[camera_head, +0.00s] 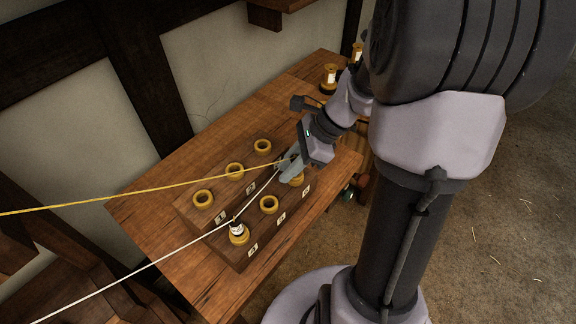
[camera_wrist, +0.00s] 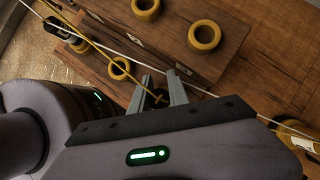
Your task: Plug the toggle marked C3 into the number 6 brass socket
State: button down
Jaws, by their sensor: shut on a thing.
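My gripper (camera_head: 289,167) is shut on a small dark toggle (camera_wrist: 158,97) at the end of the yellow rope (camera_head: 120,198). The fingers hide most of the toggle, and its mark cannot be read. The number 6 brass socket (camera_head: 297,181) is at the right end of the front row, partly covered by my fingers.
A white-labelled toggle (camera_head: 237,229) stands in the number 4 socket. A white rope (camera_head: 130,275) runs past it and close by my fingers. The number 5 socket (camera_head: 268,204) and the back-row sockets (camera_head: 234,171) are empty. Other toggles (camera_head: 329,77) stand at the table's far end.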

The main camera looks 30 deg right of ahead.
jog(key=shift+f, duration=0.2)
jog(key=c, duration=1.5)
grip_release()
jog(key=shift+c, duration=0.2)
jog(key=p+v, duration=0.9)
jog(key=v, duration=0.2)
jog(key=shift+p, duration=0.35)
